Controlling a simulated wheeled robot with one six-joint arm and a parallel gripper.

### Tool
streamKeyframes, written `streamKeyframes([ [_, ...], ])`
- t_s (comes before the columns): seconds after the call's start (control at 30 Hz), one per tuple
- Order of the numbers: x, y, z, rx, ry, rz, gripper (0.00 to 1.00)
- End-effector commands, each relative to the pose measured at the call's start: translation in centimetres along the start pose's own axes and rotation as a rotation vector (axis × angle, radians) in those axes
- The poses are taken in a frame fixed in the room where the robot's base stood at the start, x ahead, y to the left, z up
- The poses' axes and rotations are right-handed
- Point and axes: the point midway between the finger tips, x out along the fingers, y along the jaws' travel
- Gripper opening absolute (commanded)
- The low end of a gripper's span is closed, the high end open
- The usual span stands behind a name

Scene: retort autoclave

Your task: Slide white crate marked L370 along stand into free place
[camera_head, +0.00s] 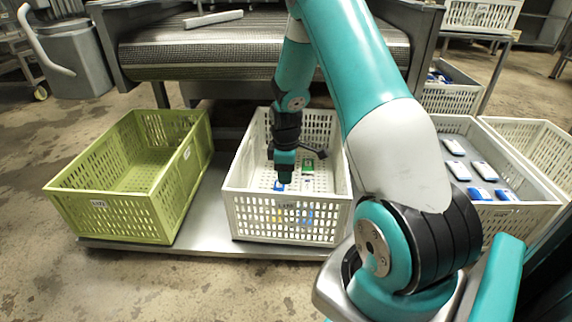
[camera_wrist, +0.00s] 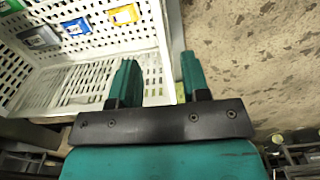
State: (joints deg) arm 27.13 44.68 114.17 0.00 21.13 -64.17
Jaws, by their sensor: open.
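The white crate (camera_head: 245,212), its front label reading roughly L370, sits on the low metal stand (camera_head: 195,228). A few coloured packs lie inside it. My gripper (camera_head: 284,182) is at its front rim, pointing down, open. In the wrist view, my gripper (camera_wrist: 160,80) has one finger on the crate's inner side and the other on the floor side. The rim of the white crate (camera_wrist: 166,45) runs between them, with gaps visible. A green crate (camera_head: 152,212) stands on the stand to the left. Bare stand shows between the two crates.
A mesh conveyor (camera_head: 220,55) lies behind the stand. Open floor (camera_head: 50,225) is at the left front.

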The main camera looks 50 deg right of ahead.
Motion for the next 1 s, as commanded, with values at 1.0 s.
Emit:
streamKeyframes([
  [1.0,10.7,0.0,0.0,0.000,0.000,0.000,0.43],
])
